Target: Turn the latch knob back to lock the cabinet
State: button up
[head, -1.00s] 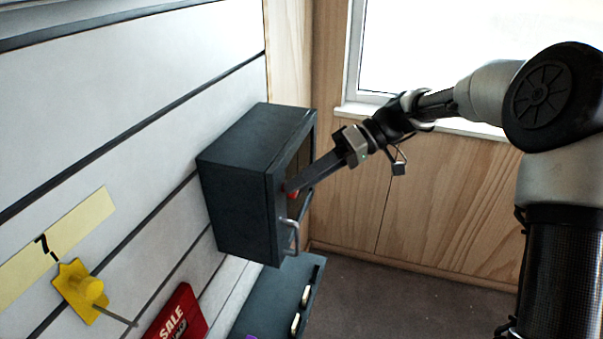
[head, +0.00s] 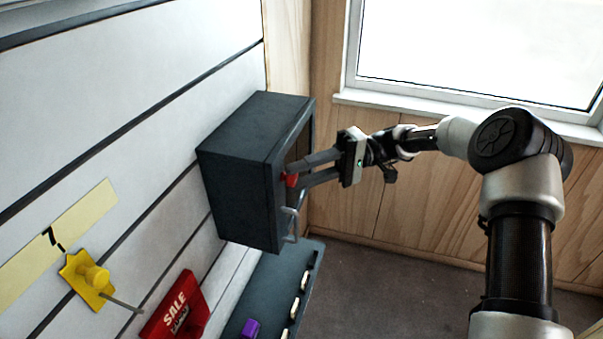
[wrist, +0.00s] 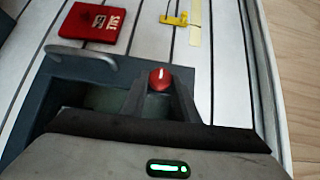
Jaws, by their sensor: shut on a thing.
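The dark grey cabinet (head: 236,188) is mounted on the slatted wall, with a metal handle (head: 291,224) low on its front. The red latch knob (head: 291,180) sits on the front above the handle. My gripper (head: 293,175) reaches in from the right with one finger on each side of the knob, shut on it. In the wrist view the knob (wrist: 160,78) shows between the fingertips, with a pale line on its face running roughly along the fingers. The handle (wrist: 80,57) lies left of it there. The finger contact surfaces are hidden.
A dark shelf (head: 262,300) with several light pieces and a purple object (head: 250,328) is below the cabinet. A red SALE sign (head: 176,308) and a yellow hook (head: 88,280) are on the wall at left. A window (head: 480,50) and wood panels stand behind my arm.

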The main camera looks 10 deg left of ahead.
dwell(0.4)
jog(key=o, duration=1.1)
jog(key=shift+c, duration=0.2)
